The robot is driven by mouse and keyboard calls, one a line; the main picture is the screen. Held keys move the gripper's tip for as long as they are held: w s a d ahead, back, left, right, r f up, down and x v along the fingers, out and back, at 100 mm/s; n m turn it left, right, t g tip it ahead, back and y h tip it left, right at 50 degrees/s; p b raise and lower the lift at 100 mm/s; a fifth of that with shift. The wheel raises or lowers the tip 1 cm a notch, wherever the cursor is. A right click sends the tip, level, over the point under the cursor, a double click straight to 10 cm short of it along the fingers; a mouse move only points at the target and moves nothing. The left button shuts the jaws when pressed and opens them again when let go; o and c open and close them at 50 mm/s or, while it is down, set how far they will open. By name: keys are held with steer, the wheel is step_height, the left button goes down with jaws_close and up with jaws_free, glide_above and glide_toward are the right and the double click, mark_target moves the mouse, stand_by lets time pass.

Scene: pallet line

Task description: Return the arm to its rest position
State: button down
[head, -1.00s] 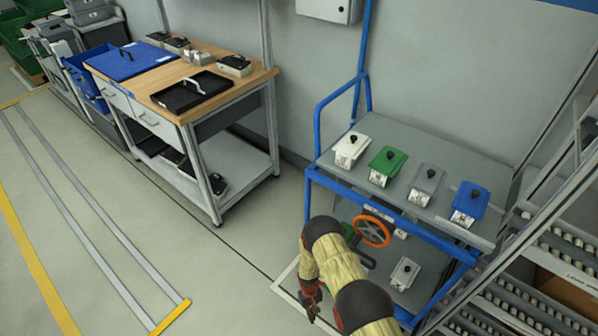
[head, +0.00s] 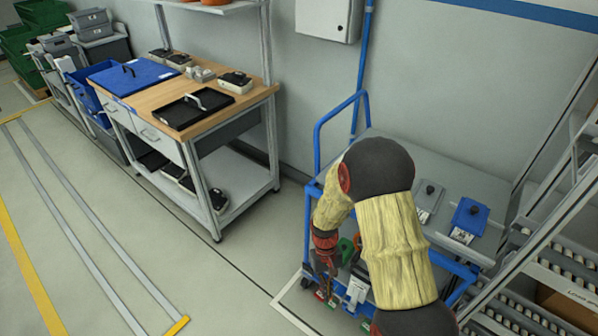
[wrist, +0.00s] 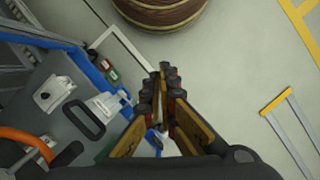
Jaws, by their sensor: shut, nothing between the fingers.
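My arm reaches up and over in the head view, bent in front of the blue-framed cart (head: 319,150). My gripper (head: 325,292) hangs down at the cart's left front side, shut and empty. In the wrist view its fingers (wrist: 164,72) are together and point at the floor beside the cart's blue rail (wrist: 97,76). My arm hides much of the cart's top and lower shelf in the head view. I cannot tell how far the fingertips are from the cart's edge.
On the cart top, a grey box (head: 429,197) and a blue box (head: 469,217) show. An orange ring (wrist: 27,137) and a white box (wrist: 54,93) lie close left of my gripper. A workbench (head: 262,92) stands left. A roller rack (head: 560,255) stands right. Open floor (head: 110,240) lies left.

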steer(key=s+d+r+m+t, duration=0.1)
steer(key=s+d+r+t, duration=0.2)
steer(key=r, duration=1.2)
steer(key=s+d+r+t+p, duration=0.1)
steer(key=s+d+r+t, duration=0.2)
steer(key=s+r, duration=0.5)
steer(key=s+d+r+m+t+p, duration=0.1)
steer(key=s+d+r+t, duration=0.2)
steer(key=r, duration=1.8)
steer(key=s, duration=0.3)
steer(key=shift+s+d+r+m+y, duration=0.3)
steer(key=shift+s+d+y, duration=0.05)
steer(key=shift+d+y, duration=0.05)
